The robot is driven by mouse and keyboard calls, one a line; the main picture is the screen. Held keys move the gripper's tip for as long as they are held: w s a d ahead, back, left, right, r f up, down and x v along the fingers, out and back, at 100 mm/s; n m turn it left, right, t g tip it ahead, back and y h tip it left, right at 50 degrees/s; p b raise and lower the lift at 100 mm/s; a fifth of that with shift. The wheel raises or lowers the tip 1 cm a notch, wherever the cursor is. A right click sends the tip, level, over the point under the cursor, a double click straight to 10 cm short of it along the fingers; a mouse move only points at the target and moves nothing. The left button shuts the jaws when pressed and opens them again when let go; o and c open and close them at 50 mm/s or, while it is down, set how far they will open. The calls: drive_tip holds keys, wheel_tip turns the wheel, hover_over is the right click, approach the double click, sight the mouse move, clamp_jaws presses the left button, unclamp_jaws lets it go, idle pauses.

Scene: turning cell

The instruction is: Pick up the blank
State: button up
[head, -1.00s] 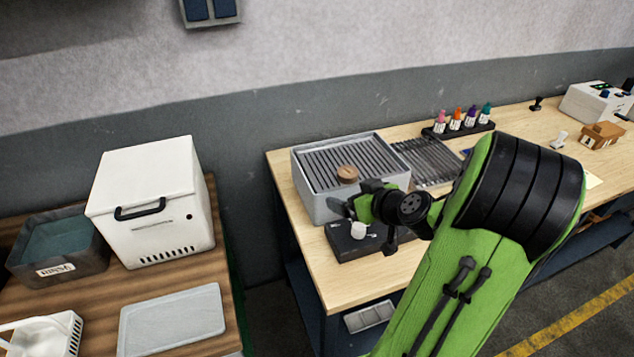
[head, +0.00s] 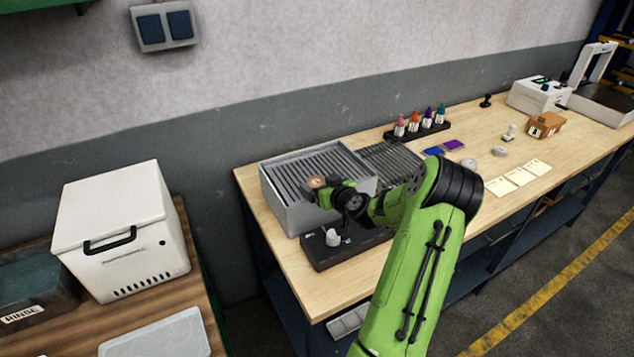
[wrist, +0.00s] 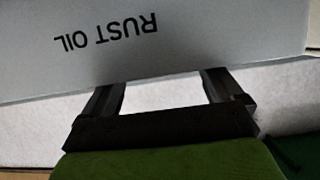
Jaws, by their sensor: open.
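A small brown round piece (head: 316,182), possibly the blank, shows at the front of the slatted top of a grey box (head: 280,206) in the head view. I cannot tell whether it rests on the slats. My gripper (wrist: 162,82) is open in the wrist view, its two dark fingers in front of the grey box face marked RUST OIL (wrist: 105,35), which appears upside down. A pale patch shows between the fingers; no blank can be made out there. In the head view my gripper is close to the brown piece, its fingers mostly hidden by my wrist.
A black stand (head: 318,257) with a small white piece (head: 333,238) sits in front of the box. A slatted rack (head: 395,160) adjoins the box at right. Several bottles (head: 420,121) stand farther back. A white oven-like box (head: 115,230) is on the left table.

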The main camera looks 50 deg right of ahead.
drive_tip(key=shift+x, duration=0.8)
drive_tip(key=shift+s, duration=0.15)
drive_tip(key=shift+c, duration=0.3)
drive_tip(key=c, duration=1.3)
